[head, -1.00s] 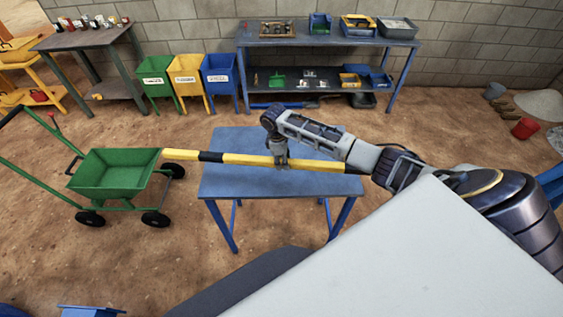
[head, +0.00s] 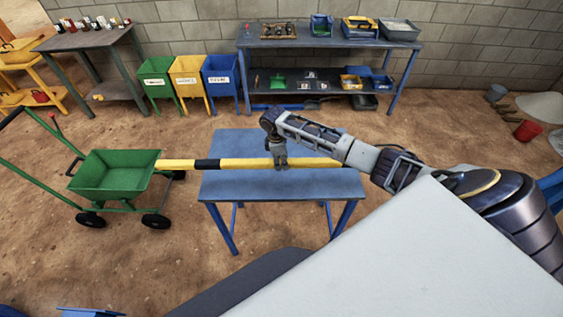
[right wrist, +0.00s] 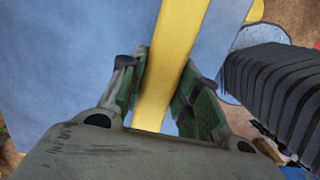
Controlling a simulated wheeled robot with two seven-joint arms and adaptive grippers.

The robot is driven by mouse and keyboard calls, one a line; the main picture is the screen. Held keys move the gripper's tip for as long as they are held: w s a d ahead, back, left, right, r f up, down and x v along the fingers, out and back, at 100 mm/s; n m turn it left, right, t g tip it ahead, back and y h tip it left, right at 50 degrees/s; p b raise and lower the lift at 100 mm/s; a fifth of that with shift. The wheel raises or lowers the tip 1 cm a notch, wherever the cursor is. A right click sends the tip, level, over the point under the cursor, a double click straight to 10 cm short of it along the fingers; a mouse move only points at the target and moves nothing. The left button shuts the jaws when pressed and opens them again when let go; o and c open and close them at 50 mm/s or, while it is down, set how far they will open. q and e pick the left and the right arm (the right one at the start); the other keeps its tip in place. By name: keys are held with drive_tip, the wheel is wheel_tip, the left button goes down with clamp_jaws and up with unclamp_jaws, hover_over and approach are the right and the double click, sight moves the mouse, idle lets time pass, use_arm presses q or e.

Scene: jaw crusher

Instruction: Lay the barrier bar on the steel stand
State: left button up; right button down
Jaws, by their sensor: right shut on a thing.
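The barrier bar (head: 238,163), striped yellow and black, lies nearly level across the picture over the blue steel stand (head: 281,186). Its left end sticks out past the stand's left edge, close to the green cart. My right gripper (head: 280,166) points down over the stand and is shut on the bar. In the right wrist view, the green-padded fingers (right wrist: 163,95) stand on both sides of the yellow bar (right wrist: 176,50), with the blue top behind it. I cannot tell whether the bar touches the top. My left gripper is not in view.
A green cart (head: 113,174) stands left of the stand, near the bar's end. Green, yellow and blue bins (head: 188,83) and a blue shelf bench (head: 330,42) stand at the back. A red bucket (head: 527,130) is at the far right. The stand's front top is bare.

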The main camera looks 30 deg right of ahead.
sight(282, 176)
drive_tip(key=shift+f, duration=0.1)
drive_tip(key=shift+f+b, duration=1.05)
drive_tip(key=shift+f, duration=2.1)
drive_tip(key=shift+s+a+f, duration=0.1)
drive_tip(key=shift+s+f, duration=0.05)
drive_tip(key=shift+f, duration=0.25)
drive_tip(key=c, duration=1)
unclamp_jaws()
drive_tip(key=shift+o, duration=0.2)
drive_tip(key=shift+r+p, duration=0.25)
drive_tip(key=shift+p, duration=0.05)
drive_tip(key=shift+w+r+p, duration=0.2)
drive_tip(key=shift+r+p, duration=0.55)
drive_tip(key=shift+r, duration=0.4)
drive_tip(key=shift+a+r, duration=0.1)
drive_tip(key=shift+r, duration=0.05)
drive_tip(key=shift+r, duration=0.2)
